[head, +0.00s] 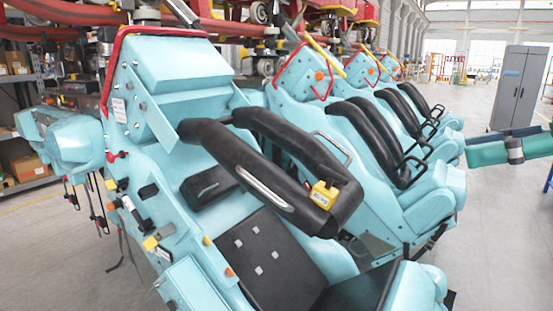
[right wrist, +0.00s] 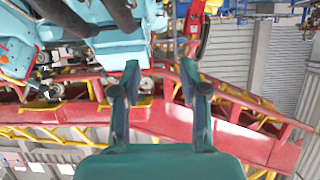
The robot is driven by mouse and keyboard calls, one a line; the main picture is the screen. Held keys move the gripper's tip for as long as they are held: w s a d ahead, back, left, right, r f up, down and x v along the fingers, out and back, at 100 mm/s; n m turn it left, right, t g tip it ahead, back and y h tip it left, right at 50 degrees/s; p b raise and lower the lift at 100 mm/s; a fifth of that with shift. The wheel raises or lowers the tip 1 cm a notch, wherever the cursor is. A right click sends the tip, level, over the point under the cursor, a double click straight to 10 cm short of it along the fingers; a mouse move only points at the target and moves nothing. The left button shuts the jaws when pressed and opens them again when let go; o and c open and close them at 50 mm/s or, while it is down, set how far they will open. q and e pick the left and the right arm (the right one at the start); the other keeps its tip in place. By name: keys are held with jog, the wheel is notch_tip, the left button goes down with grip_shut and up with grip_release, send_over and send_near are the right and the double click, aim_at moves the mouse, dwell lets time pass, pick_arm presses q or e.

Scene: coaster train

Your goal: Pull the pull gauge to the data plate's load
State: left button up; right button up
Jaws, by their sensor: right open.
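A small yellow device with a pale display, which looks like the pull gauge (head: 324,194), sits at the near end of the front seat's black lap bar (head: 235,160). A small white label (head: 119,110) is on the side of the teal front seat back; I cannot read it or tell whether it is the data plate. My right arm's teal and grey end shows at the right edge of the head view, well apart from the gauge. In the right wrist view my right gripper (right wrist: 160,78) is open, with nothing between its fingers. My left gripper is out of view.
Teal coaster seats (head: 303,75) with black lap bars run back to the right. Red track (right wrist: 150,117) lies beyond my right gripper. A grey cabinet (head: 518,88) stands at the back right. The floor (head: 490,220) right of the train is clear.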

jog(key=w+f+m+h, duration=0.2)
jog(key=w+f+m, duration=0.4)
jog(key=w+f, duration=1)
notch_tip(320, 180, down, 27)
jog(key=w+a+m+g+h, duration=0.1)
jog(key=a+m+g+h, duration=0.2)
jog(key=m, duration=0.1)
jog(key=s+a+f+m+g+h, duration=0.15)
jog(key=s+f, duration=0.35)
jog(key=f, duration=0.6)
jog(key=s+a+f+m+g+h, duration=0.1)
jog(key=s+a+f, duration=0.2)
jog(key=s+f, duration=0.55)
jog(key=s+a+f+g, duration=0.1)
jog(key=s+a+f, duration=0.2)
jog(key=s+f, duration=0.35)
jog(key=s+a+f+g, duration=0.1)
jog(key=s+a+f, duration=0.1)
jog(key=s+f, duration=0.45)
pick_arm(q)
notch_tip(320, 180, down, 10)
jog(key=b, duration=1)
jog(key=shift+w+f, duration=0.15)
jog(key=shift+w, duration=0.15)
pick_arm(e)
notch_tip(320, 180, down, 8)
jog(key=s, duration=0.2)
jog(key=shift+s+a+f, duration=0.15)
jog(key=shift+a+f, duration=0.1)
